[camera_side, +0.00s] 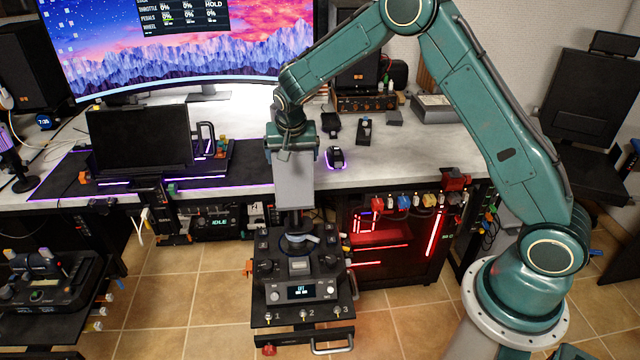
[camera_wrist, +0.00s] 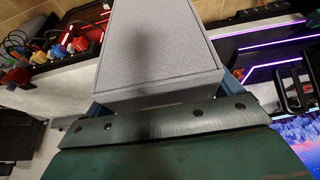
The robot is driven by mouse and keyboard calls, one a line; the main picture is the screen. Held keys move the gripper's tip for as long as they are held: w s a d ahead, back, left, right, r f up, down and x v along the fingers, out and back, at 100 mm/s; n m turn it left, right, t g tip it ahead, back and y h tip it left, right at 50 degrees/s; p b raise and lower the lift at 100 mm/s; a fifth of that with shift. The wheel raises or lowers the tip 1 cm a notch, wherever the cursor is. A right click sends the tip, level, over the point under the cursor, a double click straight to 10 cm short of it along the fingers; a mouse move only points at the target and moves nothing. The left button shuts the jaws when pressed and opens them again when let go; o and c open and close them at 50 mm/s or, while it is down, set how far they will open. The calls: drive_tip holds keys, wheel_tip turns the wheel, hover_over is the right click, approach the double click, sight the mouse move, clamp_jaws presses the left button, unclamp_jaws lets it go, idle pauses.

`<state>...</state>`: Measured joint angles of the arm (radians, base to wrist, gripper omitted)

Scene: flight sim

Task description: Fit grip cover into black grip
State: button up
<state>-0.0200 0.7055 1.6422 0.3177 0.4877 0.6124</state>
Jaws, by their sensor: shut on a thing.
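My gripper (camera_side: 293,214) points straight down from the end of my arm, above a black control stand. A dark upright part, likely the black grip (camera_side: 296,229), rises from the round base on the stand just under the jaws. Whether the held piece touches it, I cannot tell.
The stand (camera_side: 300,292) carries a small display, knobs and numbered switches. The desk (camera_side: 430,150) is behind it, with a mouse (camera_side: 335,157) and small black items. A red-lit computer case (camera_side: 390,245) stands close on the right.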

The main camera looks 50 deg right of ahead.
sight(293, 160)
drive_tip(key=shift+f, duration=4.25)
drive_tip(key=o, duration=0.7)
drive_tip(key=shift+r, duration=0.1)
drive_tip(key=v, duration=1.3)
drive_tip(key=shift+a+r, duration=0.1)
drive_tip(key=shift+r, duration=0.2)
